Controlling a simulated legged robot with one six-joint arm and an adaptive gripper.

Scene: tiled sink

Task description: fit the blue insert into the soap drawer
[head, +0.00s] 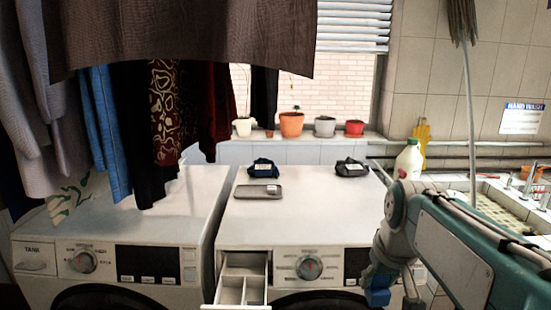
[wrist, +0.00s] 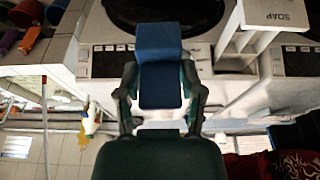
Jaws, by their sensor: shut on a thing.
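The blue insert (head: 377,297) is a small block at the lower right of the head view, held by my gripper (head: 381,277) in front of the right washing machine. In the wrist view the insert (wrist: 160,70) sits between both fingers of my gripper (wrist: 161,100), which is shut on it. The soap drawer (head: 241,283) is pulled out of the right machine, left of my gripper and apart from the insert. Its divided compartments show and look empty in the head view. In the wrist view the drawer (wrist: 277,14) is at the upper right, marked SOAP.
The right machine's top (head: 300,207) carries a dark blue bundle (head: 263,167), a black bundle (head: 351,167) and a grey flat object (head: 258,191). A white bottle (head: 408,160) stands behind my arm. Clothes (head: 165,110) hang at left. The sink (head: 510,205) is at right.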

